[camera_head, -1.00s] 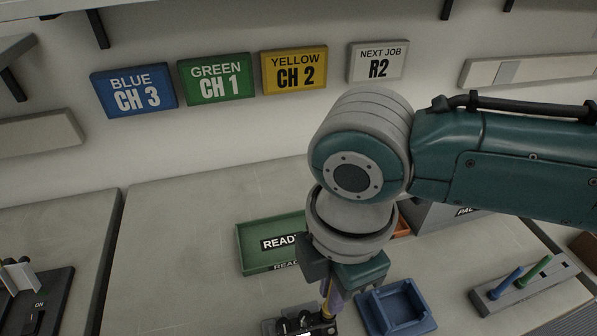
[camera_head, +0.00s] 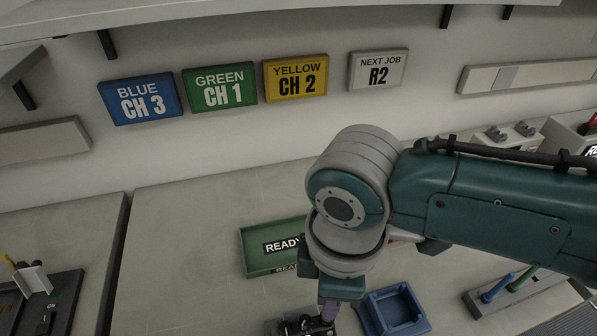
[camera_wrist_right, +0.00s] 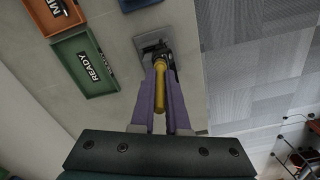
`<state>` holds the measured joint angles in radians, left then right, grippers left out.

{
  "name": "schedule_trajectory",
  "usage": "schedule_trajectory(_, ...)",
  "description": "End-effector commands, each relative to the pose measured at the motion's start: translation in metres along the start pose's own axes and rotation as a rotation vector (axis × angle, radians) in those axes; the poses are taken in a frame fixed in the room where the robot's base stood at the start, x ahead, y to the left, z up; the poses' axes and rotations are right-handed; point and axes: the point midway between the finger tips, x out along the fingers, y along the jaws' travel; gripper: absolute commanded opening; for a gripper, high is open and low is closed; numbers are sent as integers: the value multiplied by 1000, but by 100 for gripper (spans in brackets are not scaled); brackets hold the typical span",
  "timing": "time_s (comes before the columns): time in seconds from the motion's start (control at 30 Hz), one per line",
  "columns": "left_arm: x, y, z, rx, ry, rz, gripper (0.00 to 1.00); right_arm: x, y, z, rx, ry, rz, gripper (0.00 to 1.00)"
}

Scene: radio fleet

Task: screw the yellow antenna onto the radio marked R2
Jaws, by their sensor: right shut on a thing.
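My right gripper (camera_head: 328,313) points down at the bottom of the head view. In the right wrist view its two purple fingers (camera_wrist_right: 160,100) are shut on the yellow antenna (camera_wrist_right: 160,88). A dark radio (camera_head: 298,327) is at the bottom edge of the head view, partly cut off. In the wrist view the radio (camera_wrist_right: 154,52) lies just past the fingertips, and the antenna's far end meets or overlaps it. I cannot tell whether they are joined, and no marking on the radio is readable. My left gripper is not in view.
A green READY tray (camera_head: 258,265) lies behind the radio. An empty blue tray (camera_head: 372,322) stands to its right. Farther right, a grey rack (camera_head: 527,288) holds a blue and a green antenna. A wall sign (camera_head: 378,70) reads NEXT JOB R2.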

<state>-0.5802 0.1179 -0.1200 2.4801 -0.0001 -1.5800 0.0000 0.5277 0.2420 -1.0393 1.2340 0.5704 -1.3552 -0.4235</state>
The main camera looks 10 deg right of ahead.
Motion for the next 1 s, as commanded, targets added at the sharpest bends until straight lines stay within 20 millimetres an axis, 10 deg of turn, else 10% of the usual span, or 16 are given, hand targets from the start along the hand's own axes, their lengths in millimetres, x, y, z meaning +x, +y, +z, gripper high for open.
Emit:
schedule_trajectory(0.33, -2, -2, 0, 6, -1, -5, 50, 0, 1, 0, 47, 1, 2, 0)
schedule_trajectory(0.37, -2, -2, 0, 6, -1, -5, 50, 0, 1, 0, 47, 1, 2, 16)
schedule_trajectory(0.63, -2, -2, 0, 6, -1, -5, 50, 0, 0, 0, 46, 0, 1, 47)
schedule_trajectory(1.0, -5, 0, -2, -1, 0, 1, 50, -9, 1, 0, 45, 2, 2, 48)
